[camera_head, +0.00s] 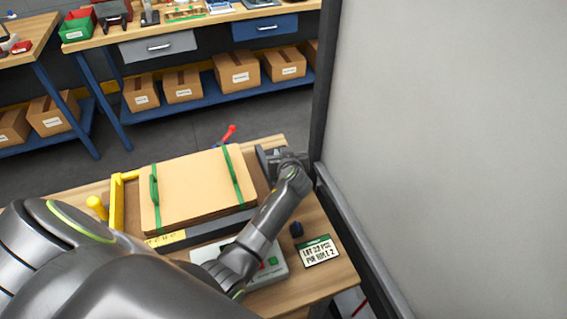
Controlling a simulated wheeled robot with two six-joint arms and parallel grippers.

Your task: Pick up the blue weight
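A small dark blue block (296,230), which looks like the blue weight, sits on the wooden bench (318,273) just left of a label plate. My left arm comes in from the lower left and reaches over the bench. Its gripper (266,160) is at the right end of the stack of tan boards, well behind the blue block and apart from it. The fingers are small and dark, and I cannot tell whether they are open or shut. My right gripper is not in view.
The tan boards (195,187) with green straps lie in a yellow-ended frame (117,205). A grey control box (270,268) is partly under my arm. A label plate (319,251) lies at right. A grey panel (450,130) closes off the right side.

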